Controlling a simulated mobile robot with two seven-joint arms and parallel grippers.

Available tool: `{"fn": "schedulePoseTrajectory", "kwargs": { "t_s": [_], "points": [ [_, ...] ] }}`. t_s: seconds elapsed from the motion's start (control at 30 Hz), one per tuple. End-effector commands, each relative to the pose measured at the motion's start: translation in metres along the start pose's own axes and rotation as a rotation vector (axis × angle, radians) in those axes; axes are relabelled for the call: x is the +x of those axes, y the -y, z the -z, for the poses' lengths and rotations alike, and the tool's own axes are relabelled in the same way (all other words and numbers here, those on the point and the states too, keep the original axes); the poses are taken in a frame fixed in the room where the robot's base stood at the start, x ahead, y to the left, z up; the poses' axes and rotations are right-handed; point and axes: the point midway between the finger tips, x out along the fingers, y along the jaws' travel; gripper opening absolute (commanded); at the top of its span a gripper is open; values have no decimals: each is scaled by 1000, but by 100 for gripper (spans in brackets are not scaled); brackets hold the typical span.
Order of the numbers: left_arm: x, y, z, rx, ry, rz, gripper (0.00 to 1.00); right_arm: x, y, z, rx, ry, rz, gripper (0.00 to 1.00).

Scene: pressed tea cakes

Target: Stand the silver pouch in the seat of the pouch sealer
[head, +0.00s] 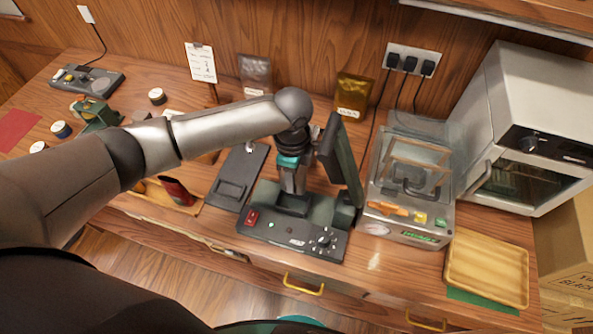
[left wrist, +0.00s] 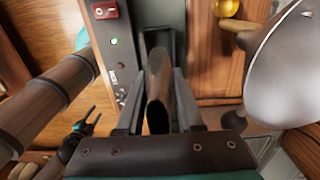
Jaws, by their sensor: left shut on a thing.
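The pouch sealer (head: 292,235) is a dark machine with a red switch, a green light and knobs on its front panel; the panel also shows in the left wrist view (left wrist: 116,55). My left gripper (head: 293,182) is over its seat, pointing down. It is shut on the silver pouch (left wrist: 158,92), which looks dark and shiny and is seen nearly edge-on between the fingers. The pouch is roughly in line with the seat; whether it touches the bottom is hidden. My right gripper (left wrist: 90,122) shows small in the left wrist view, fingers apart and empty.
A tall dark panel (head: 340,160) stands upright just right of the gripper. A clear-lidded machine (head: 405,225) is beyond it, with a wooden tray (head: 490,268) at the right. A grey pouch (head: 255,72) and a gold pouch (head: 354,92) stand at the back wall.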

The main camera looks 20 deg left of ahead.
Motion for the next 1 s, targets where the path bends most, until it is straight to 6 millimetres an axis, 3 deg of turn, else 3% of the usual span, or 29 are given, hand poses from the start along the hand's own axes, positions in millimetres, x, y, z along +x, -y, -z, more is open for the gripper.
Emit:
{"fn": "schedulePoseTrajectory", "kwargs": {
  "t_s": [0.33, 0.77, 1.0],
  "points": [
    [18, 0, 0, 0, 1, 0, 0, 20, 12, 4, 4, -9, 15, 50],
    [56, 0, -1, 1, 3, 0, 0, 63, 9, 0, 1, -9, 10, 50],
    [75, -1, 0, 0, 2, -1, 0, 67, 6, -1, 0, -9, 6, 50]
  ]
}}
